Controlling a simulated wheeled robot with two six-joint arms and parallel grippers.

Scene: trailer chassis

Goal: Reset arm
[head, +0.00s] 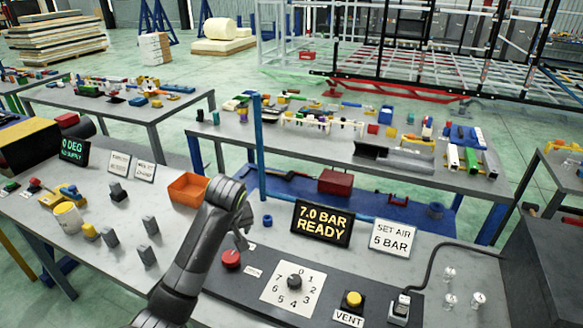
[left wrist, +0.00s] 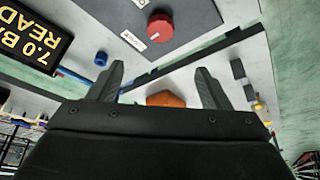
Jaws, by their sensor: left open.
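My left arm (head: 190,255) rises from the bottom of the head view and bends over at the top. Its gripper (head: 243,236) hangs down just above the bench, near the red knob (head: 230,259) of the dark panel. In the left wrist view the two fingers of the left gripper (left wrist: 159,70) are spread apart with nothing between them. That view also shows the red knob (left wrist: 160,27) ahead of the fingers and an orange bin (left wrist: 165,99) beyond the gap. My right gripper is not in view.
The orange bin (head: 188,189) stands left of the gripper. A blue ring (head: 267,221) and the "7.0 BAR READY" display (head: 322,223) are to its right. A dial (head: 293,289) and a yellow vent button (head: 353,299) lie on the panel. A blue post (head: 259,145) rises behind.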

